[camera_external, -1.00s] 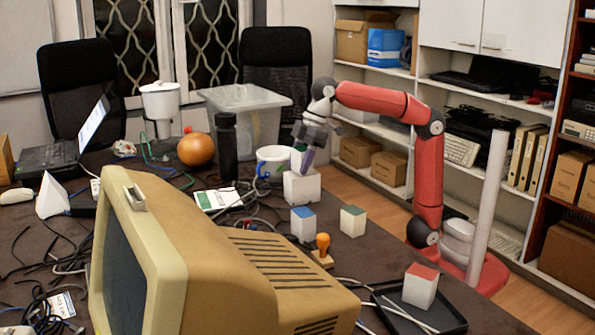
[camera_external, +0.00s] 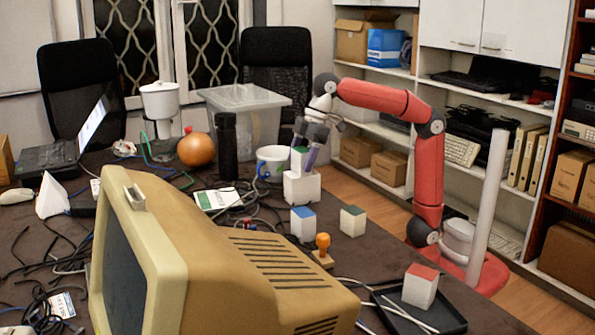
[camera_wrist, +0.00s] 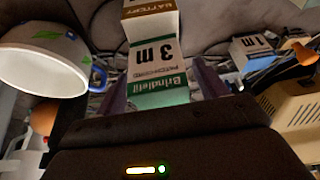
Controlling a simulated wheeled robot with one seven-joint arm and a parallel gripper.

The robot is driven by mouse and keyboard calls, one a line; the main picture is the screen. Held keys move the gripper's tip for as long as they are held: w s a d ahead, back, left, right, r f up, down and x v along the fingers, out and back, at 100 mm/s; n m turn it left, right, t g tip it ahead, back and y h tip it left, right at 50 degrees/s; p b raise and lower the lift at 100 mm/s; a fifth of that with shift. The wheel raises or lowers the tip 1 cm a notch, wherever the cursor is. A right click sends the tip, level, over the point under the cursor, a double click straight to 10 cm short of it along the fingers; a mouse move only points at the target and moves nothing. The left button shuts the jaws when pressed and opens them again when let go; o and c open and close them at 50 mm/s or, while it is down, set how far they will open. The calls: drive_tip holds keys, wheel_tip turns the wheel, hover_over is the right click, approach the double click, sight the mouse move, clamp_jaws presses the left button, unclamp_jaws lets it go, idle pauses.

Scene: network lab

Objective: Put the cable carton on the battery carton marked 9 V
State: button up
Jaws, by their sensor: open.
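The cable carton (camera_external: 299,161), white with a green top, appears to stand upright on the wider white battery carton (camera_external: 302,187). In the wrist view, the cable carton (camera_wrist: 155,62) shows "3 m" and a green band. Beyond it, part of the battery carton (camera_wrist: 150,26) shows, with a brown band reading "BATTERY"; I cannot read 9 V. My gripper (camera_external: 304,155) is open around the cable carton's upper part, one finger on each side. In the wrist view, the fingers (camera_wrist: 160,88) stand either side of it. Finger contact is unclear.
A white mug (camera_external: 272,163) stands close left of the stack, with a black bottle (camera_external: 226,147) beyond. Blue-topped (camera_external: 303,227), green-topped (camera_external: 352,224) and red-topped (camera_external: 420,289) cartons and an orange-handled stamp (camera_external: 323,249) are nearer the camera. Cables lie to the left.

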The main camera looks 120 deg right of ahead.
drive_tip(key=p+v, duration=0.2)
drive_tip(key=v, duration=0.9)
drive_tip(key=shift+s+f, duration=0.1)
drive_tip(key=shift+f, duration=0.1)
drive_tip(key=s+a+f, duration=0.3)
drive_tip(key=s+f, duration=0.2)
drive_tip(key=f, duration=0.4)
drive_tip(key=s+a+f, duration=0.4)
drive_tip(key=s+f, duration=0.1)
drive_tip(key=f, duration=0.4)
drive_tip(key=s+a+f+t, duration=0.1)
drive_tip(key=s+a+f, duration=0.3)
drive_tip(key=f, duration=0.6)
drive_tip(key=shift+s, duration=0.7)
